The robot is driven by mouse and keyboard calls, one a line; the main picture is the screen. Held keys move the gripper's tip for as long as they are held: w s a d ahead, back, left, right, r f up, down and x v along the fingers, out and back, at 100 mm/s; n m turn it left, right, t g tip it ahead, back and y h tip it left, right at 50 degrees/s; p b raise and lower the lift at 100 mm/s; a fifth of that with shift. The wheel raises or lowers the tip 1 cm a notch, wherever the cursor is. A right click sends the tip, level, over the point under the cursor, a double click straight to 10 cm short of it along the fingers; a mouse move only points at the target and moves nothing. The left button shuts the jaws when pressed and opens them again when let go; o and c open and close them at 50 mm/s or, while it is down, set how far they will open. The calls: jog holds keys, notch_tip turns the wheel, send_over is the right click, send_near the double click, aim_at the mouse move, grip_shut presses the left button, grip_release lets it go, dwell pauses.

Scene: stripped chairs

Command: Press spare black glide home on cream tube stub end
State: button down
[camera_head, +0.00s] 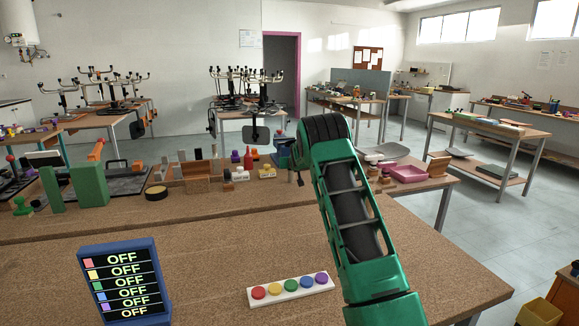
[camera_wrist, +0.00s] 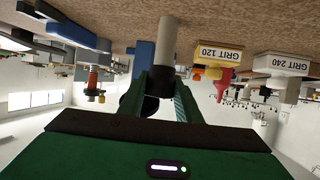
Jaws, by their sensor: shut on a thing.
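In the wrist view, which is upside down, my gripper (camera_wrist: 162,84) is shut on the black glide (camera_wrist: 160,81), held between its green fingers. The pale cream tube stub (camera_wrist: 168,40) stands on the brown bench, and its free end meets the glide in the picture. I cannot tell whether the glide is pressed on or only in line with it. In the head view my arm hides the gripper, the glide and the stub.
Grit 120 (camera_wrist: 219,53) and Grit 240 (camera_wrist: 281,64) blocks stand beside the stub. The bench (camera_head: 200,240) holds an OFF panel (camera_head: 124,281) and a coloured button strip (camera_head: 290,288). Green blocks (camera_head: 88,185) stand at the left. The bench middle is clear.

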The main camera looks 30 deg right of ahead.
jog(key=shift+f, duration=0.3)
jog(key=shift+f, duration=0.25)
jog(key=c, duration=1.2)
grip_release()
